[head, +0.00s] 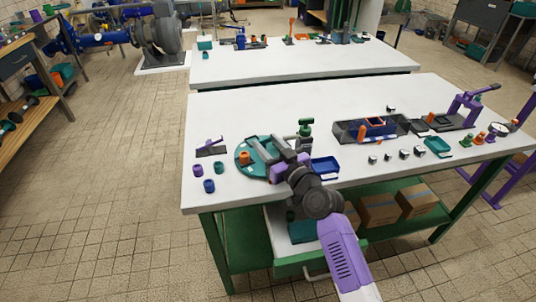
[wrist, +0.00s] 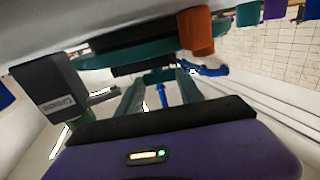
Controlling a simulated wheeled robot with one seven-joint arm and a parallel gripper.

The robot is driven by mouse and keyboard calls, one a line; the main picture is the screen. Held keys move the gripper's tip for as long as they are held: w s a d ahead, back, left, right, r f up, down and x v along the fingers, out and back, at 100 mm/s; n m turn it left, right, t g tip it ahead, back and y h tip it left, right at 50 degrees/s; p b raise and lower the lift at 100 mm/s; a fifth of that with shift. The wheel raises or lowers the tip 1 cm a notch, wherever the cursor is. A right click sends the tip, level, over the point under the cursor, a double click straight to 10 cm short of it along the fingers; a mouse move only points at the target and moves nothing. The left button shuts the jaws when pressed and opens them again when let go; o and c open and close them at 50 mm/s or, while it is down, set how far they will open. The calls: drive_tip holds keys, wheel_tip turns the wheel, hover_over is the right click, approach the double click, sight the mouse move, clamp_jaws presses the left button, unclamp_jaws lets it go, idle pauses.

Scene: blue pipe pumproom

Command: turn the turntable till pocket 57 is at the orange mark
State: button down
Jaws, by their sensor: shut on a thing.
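The turntable (head: 243,171) is a round teal disc on the near left of the front white table in the head view. An orange piece (head: 244,158) stands on it. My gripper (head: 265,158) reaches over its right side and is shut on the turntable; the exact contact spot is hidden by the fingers. In the wrist view the teal rim (wrist: 95,61) runs close to the dark finger pads, with an orange piece (wrist: 195,32) beside it. Pocket numbers and the orange mark cannot be made out.
A blue tray (head: 325,168) lies right of my gripper, with a green-topped object (head: 305,128) behind. Small purple (head: 197,170), blue (head: 209,186) and teal (head: 219,167) cups stand left. A dark bin (head: 350,133) stands farther right. The table's back left is clear.

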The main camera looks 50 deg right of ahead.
drive_tip(key=shift+y+b, duration=0.3)
drive_tip(key=shift+b, duration=0.55)
drive_tip(key=shift+r+n+y, duration=0.2)
drive_tip(key=shift+n+y, duration=0.1)
drive_tip(key=shift+n, duration=0.1)
drive_tip(key=c, duration=0.8)
unclamp_jaws()
drive_tip(key=shift+s, duration=0.1)
drive_tip(key=shift+o, duration=0.2)
drive_tip(key=shift+f, duration=0.1)
drive_tip(key=shift+b, duration=0.3)
drive_tip(key=shift+s+f, duration=0.1)
drive_tip(key=shift+s, duration=0.1)
drive_tip(key=s, duration=0.2)
drive_tip(key=s+a, duration=0.1)
drive_tip(key=s, duration=0.2)
drive_tip(key=s+b, duration=0.1)
drive_tip(key=s, duration=0.1)
drive_tip(key=shift+s+a, duration=0.15)
drive_tip(key=shift+a, duration=0.1)
